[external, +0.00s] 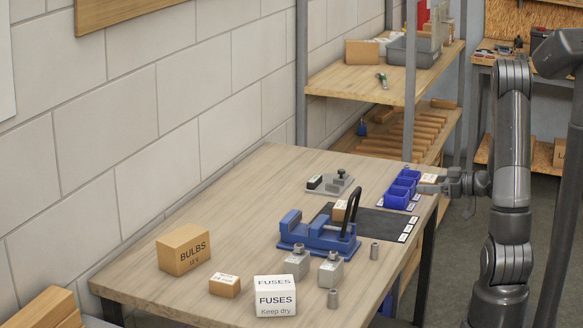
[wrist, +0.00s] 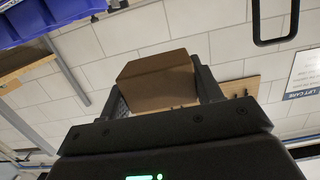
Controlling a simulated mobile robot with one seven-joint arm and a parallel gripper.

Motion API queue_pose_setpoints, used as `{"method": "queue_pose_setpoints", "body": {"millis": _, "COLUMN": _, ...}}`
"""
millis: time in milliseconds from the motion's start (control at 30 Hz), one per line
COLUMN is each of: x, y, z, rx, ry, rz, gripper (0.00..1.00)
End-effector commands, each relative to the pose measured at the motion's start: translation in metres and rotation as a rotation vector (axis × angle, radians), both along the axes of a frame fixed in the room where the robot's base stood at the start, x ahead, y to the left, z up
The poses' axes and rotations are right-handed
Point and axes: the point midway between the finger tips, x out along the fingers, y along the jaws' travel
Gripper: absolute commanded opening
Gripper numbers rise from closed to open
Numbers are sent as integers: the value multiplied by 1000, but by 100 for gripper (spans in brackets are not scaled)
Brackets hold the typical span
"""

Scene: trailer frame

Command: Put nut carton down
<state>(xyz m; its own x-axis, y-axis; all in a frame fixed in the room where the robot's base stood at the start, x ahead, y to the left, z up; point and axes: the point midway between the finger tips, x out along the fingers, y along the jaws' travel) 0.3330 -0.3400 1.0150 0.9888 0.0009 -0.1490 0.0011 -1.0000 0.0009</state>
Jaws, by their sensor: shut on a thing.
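A small brown carton with a pale label on top, taken as the nut carton (external: 428,178), is at the table's far right corner, just right of the blue bins. My gripper (external: 440,185) reaches in from the right and is shut on it. In the wrist view the carton (wrist: 157,82) sits between the two dark fingers of my gripper (wrist: 163,92). Whether the carton touches the table is not clear. A similar small labelled carton (external: 224,286) lies at the table's front left. Another small carton (external: 340,211) stands by the blue vise.
The wooden table (external: 215,228) also holds a blue vise (external: 310,236) with a black handle, blue bins (external: 401,190), a dark mat (external: 377,222), a BULBS box (external: 183,249), a FUSES box (external: 275,296) and grey metal parts. A shelf rack (external: 335,82) stands behind. The table's back left is clear.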

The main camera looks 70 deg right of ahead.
Motion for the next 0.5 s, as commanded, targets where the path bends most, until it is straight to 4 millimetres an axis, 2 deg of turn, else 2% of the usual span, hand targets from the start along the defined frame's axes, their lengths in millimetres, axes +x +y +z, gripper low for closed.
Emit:
{"method": "queue_pose_setpoints", "body": {"millis": 267, "x": 7, "y": 3, "z": -4, "rx": 3, "ry": 0, "rz": 2, "gripper": 30}}
{"method": "queue_pose_setpoints", "body": {"millis": 500, "x": 52, "y": 26, "z": -35, "rx": 7, "ry": 2, "rz": 5, "gripper": 30}}
